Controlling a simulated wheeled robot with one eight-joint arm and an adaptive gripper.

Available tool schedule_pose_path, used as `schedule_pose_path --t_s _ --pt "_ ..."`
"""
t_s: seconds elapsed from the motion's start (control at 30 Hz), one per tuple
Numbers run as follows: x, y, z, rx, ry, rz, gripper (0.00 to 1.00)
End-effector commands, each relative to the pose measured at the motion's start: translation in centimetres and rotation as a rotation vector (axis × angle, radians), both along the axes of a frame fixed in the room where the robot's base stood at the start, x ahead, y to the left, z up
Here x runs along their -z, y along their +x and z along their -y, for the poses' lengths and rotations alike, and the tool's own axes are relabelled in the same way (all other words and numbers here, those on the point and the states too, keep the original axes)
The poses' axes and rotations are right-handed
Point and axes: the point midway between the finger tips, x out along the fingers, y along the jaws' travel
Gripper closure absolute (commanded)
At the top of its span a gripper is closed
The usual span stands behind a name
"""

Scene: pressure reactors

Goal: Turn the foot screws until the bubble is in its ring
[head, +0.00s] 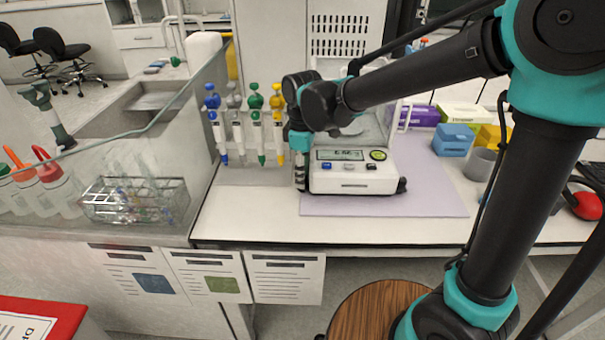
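A white balance (352,178) stands on a pale purple mat (430,203) on the bench, its display lit. A round yellow-green level (378,155) sits right of the display; the bubble inside is too small to place against its ring. A dark foot screw (402,185) shows at the balance's front right corner. My gripper (300,183) points down at the front left corner, close beside the balance body, and hides the foot there. Its fingers are too small to tell whether they are open, shut or touching the screw. My arm covers part of the balance's back.
Pipettes with blue, green and yellow tops (255,125) hang on a stand close left of my gripper. A wire rack of glassware (135,200) and a sink are further left. Blue box (453,140) and grey cup (480,164) stand right. The mat's front right is clear.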

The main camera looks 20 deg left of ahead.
Motion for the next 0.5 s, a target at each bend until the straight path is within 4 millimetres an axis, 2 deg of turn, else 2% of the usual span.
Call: schedule_pose_path --t_s 0.03,0.3,0.5 --pt "-0.01 0.0 0.0 0.0 0.0 0.0 0.66" --pt "-0.03 0.0 0.0 0.0 0.0 0.0 1.0" --pt "-0.04 0.0 0.0 -0.043 0.0 0.0 1.0"
